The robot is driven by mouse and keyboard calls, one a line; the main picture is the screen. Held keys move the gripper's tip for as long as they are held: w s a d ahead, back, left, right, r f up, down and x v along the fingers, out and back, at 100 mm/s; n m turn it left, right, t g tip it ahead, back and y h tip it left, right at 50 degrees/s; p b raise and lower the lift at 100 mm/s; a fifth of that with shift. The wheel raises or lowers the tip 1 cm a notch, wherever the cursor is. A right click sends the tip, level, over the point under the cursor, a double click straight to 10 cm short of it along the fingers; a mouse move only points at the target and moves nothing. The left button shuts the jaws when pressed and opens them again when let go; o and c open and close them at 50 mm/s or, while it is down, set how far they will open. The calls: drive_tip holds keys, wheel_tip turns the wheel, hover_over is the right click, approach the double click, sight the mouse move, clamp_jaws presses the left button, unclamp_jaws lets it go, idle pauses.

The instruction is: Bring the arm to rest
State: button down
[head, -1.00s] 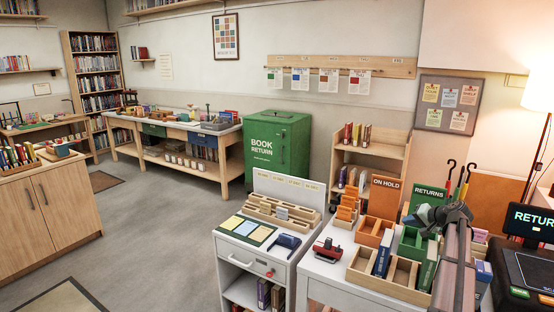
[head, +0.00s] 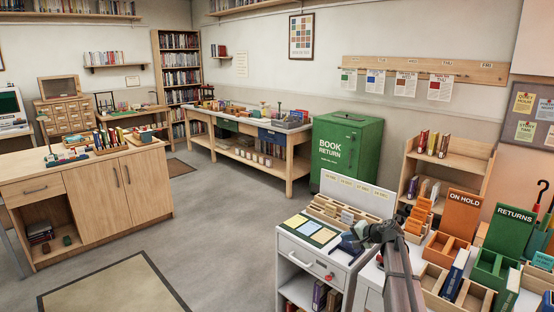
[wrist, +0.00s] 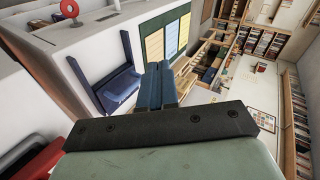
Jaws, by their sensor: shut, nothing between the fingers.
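My gripper (head: 374,233) is in the head view, above the white cart (head: 300,252) and close to its right edge. My arm runs from it down to the bottom edge of the picture. In the wrist view my gripper (wrist: 159,82) shows its two fingers together, with nothing between them. A dark blue device (head: 350,244) on the cart top is partly behind my gripper in the head view. It also lies left of the fingers in the wrist view (wrist: 110,85). I cannot tell the exact height of the gripper above the cart.
A mat with coloured cards (head: 309,230) and a wooden organiser (head: 335,210) occupy the cart top. The orange On Hold (head: 461,212) and green Returns (head: 510,230) displays stand at right. A red object (wrist: 35,160) is at lower left in the wrist view. Open floor (head: 225,225) lies left.

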drive_tip(key=s+a+f+n+g+h, duration=0.1)
drive_tip(key=s+a+f+g, duration=0.25)
drive_tip(key=s+f, duration=0.65)
drive_tip(key=s+a+f+n+g, duration=0.15)
drive_tip(key=s+a+f, duration=0.25)
drive_tip(key=s+f, duration=0.6)
drive_tip(key=s+a+f+n+g+h, duration=0.1)
drive_tip(key=s+a+f+g, duration=0.2)
drive_tip(key=s+f, duration=0.7)
drive_tip(key=s+f+n+g+h, duration=0.1)
drive_tip(key=s+f, duration=0.4)
drive_tip(key=s, duration=0.7)
drive_tip(key=s+f+n+g+h, duration=0.2)
drive_tip(key=s+f+g, duration=0.2)
drive_tip(key=s, duration=0.8)
drive_tip(key=s+f+n+g+h, duration=0.1)
drive_tip(key=s+f, duration=0.4)
drive_tip(key=s, duration=0.7)
drive_tip(key=shift+d+f+g+h, duration=0.2)
drive_tip(key=shift+f+g+h, duration=0.25)
drive_tip(key=shift+g, duration=0.45)
